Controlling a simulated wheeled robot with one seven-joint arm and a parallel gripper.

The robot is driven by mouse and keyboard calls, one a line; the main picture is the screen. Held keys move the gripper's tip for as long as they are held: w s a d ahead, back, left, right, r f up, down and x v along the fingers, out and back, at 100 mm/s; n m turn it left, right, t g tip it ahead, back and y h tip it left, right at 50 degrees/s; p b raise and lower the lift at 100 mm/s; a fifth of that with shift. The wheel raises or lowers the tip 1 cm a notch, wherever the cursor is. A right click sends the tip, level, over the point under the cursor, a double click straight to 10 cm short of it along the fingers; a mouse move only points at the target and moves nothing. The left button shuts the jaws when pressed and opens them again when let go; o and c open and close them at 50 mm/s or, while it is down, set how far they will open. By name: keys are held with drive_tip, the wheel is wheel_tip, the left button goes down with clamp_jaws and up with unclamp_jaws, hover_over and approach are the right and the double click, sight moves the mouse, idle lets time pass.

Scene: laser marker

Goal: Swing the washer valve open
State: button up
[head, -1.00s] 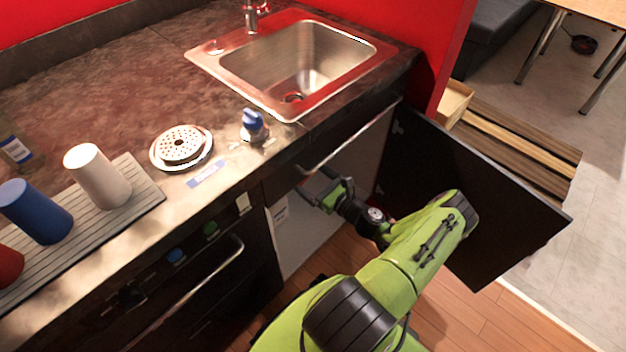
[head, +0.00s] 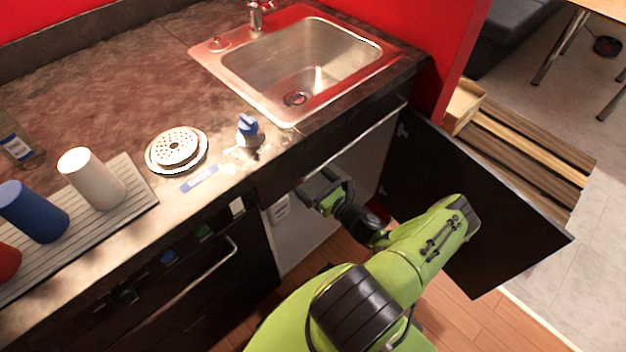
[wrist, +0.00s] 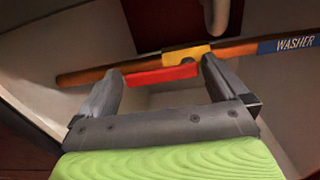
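In the wrist view the washer valve has a yellow body (wrist: 186,56) on a copper pipe (wrist: 85,75) with a blue WASHER label (wrist: 290,44). Its red handle (wrist: 160,74) points left from the yellow body, nearly in line with the pipe. My gripper (wrist: 160,74) is open, with one finger near each end of the red handle. I cannot tell whether either finger touches it. In the head view my gripper (head: 322,192) reaches into the open cabinet under the counter, and the valve is hidden there.
The cabinet door (head: 470,205) stands open to the right of my arm. The counter edge and a bar handle (head: 355,140) lie just above my gripper.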

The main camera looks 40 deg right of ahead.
drive_tip(key=shift+s, duration=0.1)
drive_tip(key=s+p, duration=0.2)
drive_tip(key=s, duration=1.3)
drive_tip(key=shift+s+d, duration=0.25)
drive_tip(key=shift+s, duration=0.05)
